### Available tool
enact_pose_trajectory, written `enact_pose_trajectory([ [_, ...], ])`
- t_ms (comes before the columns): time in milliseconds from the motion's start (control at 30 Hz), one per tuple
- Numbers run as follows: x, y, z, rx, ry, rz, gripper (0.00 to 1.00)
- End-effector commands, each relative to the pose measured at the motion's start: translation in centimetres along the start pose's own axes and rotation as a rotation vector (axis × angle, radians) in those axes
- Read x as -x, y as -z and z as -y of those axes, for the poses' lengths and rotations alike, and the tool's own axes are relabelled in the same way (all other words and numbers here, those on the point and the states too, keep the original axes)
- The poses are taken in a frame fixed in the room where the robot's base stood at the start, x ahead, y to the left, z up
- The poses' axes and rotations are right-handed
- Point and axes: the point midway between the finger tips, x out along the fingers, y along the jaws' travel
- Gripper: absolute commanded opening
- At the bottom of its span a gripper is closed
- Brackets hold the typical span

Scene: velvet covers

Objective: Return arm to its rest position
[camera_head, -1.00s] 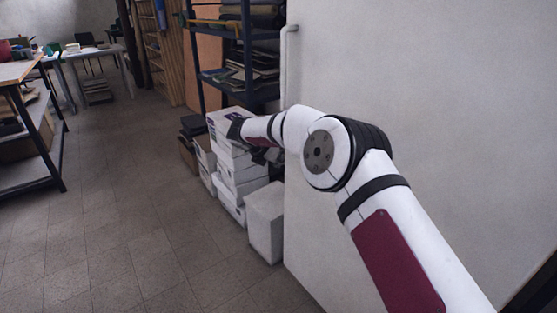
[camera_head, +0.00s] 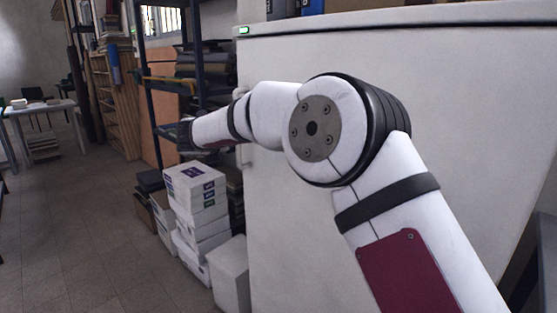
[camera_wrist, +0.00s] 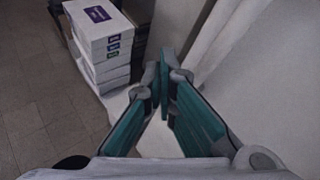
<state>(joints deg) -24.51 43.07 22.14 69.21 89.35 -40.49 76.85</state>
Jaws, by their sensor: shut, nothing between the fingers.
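My arm reaches from the lower right of the head view to the left, its elbow bent in front of a large white cabinet (camera_head: 400,80). My gripper (camera_head: 185,135) is at the arm's far end, small and dark against the shelf, so its fingers are hard to make out there. In the wrist view my gripper (camera_wrist: 163,75) shows its two green-padded fingers meeting at the tips. It is shut with nothing between the fingers. Stacked white boxes (camera_wrist: 95,30) stand on the floor beyond it.
The stacked boxes (camera_head: 195,215) stand left of the cabinet, with another white box (camera_head: 231,275) beside them. A dark metal shelf unit (camera_head: 195,60) is behind the gripper. A white table (camera_head: 40,107) stands far left. The floor (camera_head: 60,230) at left is clear.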

Motion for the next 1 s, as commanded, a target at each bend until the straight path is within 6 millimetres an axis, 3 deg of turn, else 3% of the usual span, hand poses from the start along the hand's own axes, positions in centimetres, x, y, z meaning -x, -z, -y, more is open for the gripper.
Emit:
enact_pose_trajectory([
  [33,1.7,-2.5,1.3,0.101,-0.031,0.065,0.00],
  [100,3.9,-5.0,2.4,0.255,-0.075,0.146,0.00],
  [200,7.3,-7.3,3.9,0.482,-0.130,0.243,0.00],
  [333,12.1,-8.2,5.8,0.787,-0.194,0.338,0.00],
  [467,17.0,-6.9,7.8,1.096,-0.258,0.395,0.00],
  [667,24.4,-0.7,11.5,1.552,-0.385,0.409,0.00],
  [1000,37.3,16.4,19.4,2.164,-0.756,0.287,0.00],
])
